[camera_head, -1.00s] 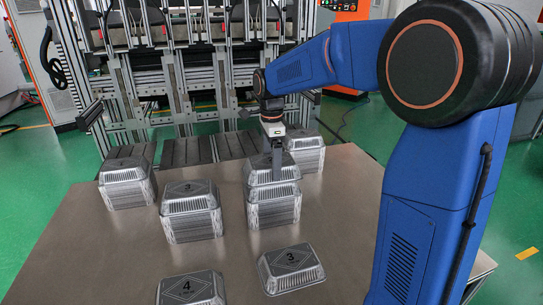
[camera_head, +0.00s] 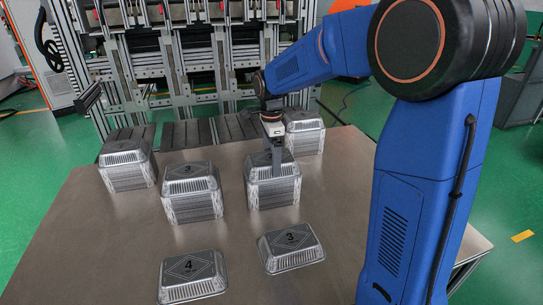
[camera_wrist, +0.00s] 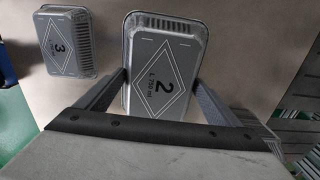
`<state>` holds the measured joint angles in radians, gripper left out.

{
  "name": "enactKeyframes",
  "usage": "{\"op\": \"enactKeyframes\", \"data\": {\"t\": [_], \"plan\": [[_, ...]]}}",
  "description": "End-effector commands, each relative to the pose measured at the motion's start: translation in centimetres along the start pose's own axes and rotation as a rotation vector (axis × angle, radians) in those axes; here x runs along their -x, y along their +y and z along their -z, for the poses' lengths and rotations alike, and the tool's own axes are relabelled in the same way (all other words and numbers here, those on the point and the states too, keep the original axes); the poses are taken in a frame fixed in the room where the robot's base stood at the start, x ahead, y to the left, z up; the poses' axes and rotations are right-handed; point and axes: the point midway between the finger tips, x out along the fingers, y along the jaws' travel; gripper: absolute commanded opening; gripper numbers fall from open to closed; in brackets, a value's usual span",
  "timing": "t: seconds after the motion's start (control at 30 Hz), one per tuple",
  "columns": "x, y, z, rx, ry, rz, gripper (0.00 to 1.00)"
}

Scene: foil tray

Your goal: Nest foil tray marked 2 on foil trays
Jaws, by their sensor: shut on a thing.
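The foil tray marked 2 (camera_wrist: 155,95) is upside down between the two fingers of my gripper (camera_wrist: 160,84) in the wrist view, its number facing up. In the head view my gripper (camera_head: 277,165) reaches down onto this tray (camera_head: 259,169), which sits at the top of a stack of foil trays (camera_head: 273,194) near the middle of the table. The tray looks level and in line with the stack, with no clear gap below it. The gripper hides part of its top. I cannot tell whether it is fully seated.
More stacks stand at left (camera_head: 127,175), beside mine (camera_head: 192,204) and behind at right (camera_head: 305,138). Single trays marked 4 (camera_head: 192,277) and 3 (camera_head: 291,248) lie on the table (camera_head: 110,245) in front. The front left of the table is clear.

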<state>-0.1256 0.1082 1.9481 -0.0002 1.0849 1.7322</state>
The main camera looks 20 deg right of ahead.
Motion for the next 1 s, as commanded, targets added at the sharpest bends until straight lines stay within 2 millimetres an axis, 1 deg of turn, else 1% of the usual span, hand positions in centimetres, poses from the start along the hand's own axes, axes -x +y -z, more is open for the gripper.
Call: {"op": "enactKeyframes", "data": {"t": [0.17,0.2,0.23,0.27,0.53,0.67,0.77,1.0], "plan": [[0.0,0.0,0.0,0.0,0.0,0.0,0.66],[0.0,0.0,0.0,0.0,0.0,0.0,0.89],[0.0,0.0,0.0,0.0,0.0,0.0,0.96],[0.0,0.0,0.0,0.0,0.0,0.0,1.0],[0.2,0.0,0.0,0.0,0.0,0.0,1.0],[1.2,0.0,0.0,0.0,0.0,0.001,1.0],[2.7,-0.1,0.0,0.0,-0.001,0.003,1.0],[7.5,-0.1,0.0,0.0,0.0,0.003,1.0]]}}
